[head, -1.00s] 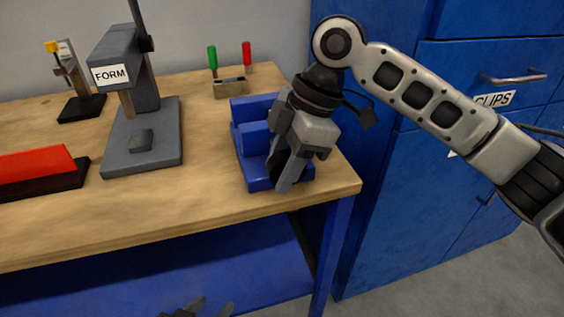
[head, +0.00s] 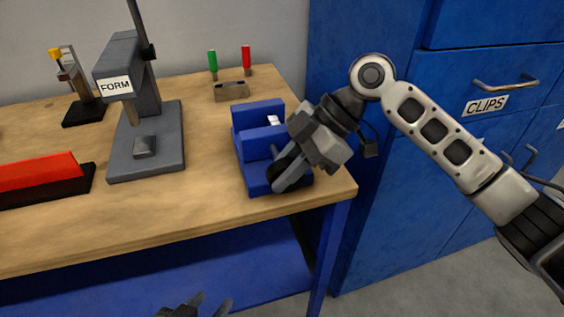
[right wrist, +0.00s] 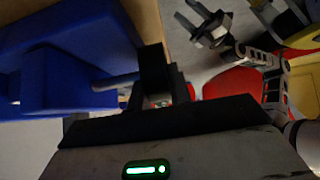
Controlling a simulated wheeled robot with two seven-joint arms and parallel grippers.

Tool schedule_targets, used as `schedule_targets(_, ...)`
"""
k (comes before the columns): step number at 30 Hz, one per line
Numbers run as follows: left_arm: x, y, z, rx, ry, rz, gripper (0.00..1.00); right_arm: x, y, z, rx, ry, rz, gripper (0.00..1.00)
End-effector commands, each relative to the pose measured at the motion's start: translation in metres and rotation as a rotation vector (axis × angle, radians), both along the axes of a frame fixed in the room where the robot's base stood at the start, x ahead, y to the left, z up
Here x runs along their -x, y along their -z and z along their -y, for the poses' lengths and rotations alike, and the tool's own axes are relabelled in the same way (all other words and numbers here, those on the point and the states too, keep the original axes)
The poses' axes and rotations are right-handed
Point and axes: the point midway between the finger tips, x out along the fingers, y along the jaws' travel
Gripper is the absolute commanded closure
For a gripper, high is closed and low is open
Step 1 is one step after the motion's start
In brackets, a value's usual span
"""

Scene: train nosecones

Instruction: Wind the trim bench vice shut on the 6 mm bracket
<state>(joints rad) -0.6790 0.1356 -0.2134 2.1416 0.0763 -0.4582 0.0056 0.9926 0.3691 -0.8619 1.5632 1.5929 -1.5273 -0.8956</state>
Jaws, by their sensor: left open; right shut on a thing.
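The blue bench vice (head: 258,142) stands near the right front corner of the wooden bench. A small pale piece (head: 273,120), which looks like the bracket, shows between its jaws; most of it is hidden. My right gripper (head: 284,176) is tilted at the vice's front right and shut on the vice's handle, which its fingers mostly hide. In the right wrist view a grey screw bar (right wrist: 116,80) runs from the blue vice body to the dark fingers (right wrist: 160,85). My left gripper (head: 196,306) is open and empty, low in front of the bench; it also shows in the right wrist view (right wrist: 203,28).
A grey press labelled FORM (head: 145,145) stands left of the vice. A red block on a black base (head: 42,176) lies further left. A small holder (head: 232,91) with green and red handled tools is behind. A blue cabinet labelled CLIPS (head: 400,200) stands right of the bench.

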Motion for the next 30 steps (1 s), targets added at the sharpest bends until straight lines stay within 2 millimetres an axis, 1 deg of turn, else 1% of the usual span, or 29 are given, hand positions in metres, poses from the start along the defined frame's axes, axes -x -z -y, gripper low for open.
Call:
schedule_targets(6, 0.0003, 0.0048, -0.0002, -0.002, 0.002, -0.003, 0.57, -0.0005, 0.0011, 0.0018, -0.138, 0.001, -0.048, 1.00)
schedule_targets(12, 0.0003, 0.0061, 0.0008, 0.007, 0.002, -0.002, 0.57, -0.0010, 0.0003, 0.0025, -0.217, 0.001, -0.071, 1.00)
schedule_targets(20, 0.0008, 0.0017, 0.0017, 0.014, 0.002, 0.005, 0.57, -0.0014, -0.0011, 0.0031, -0.255, 0.000, -0.083, 1.00)
schedule_targets(30, 0.0021, 0.0030, 0.0016, 0.014, 0.002, 0.001, 0.57, -0.0014, -0.0013, 0.0031, -0.256, 0.000, -0.082, 1.00)
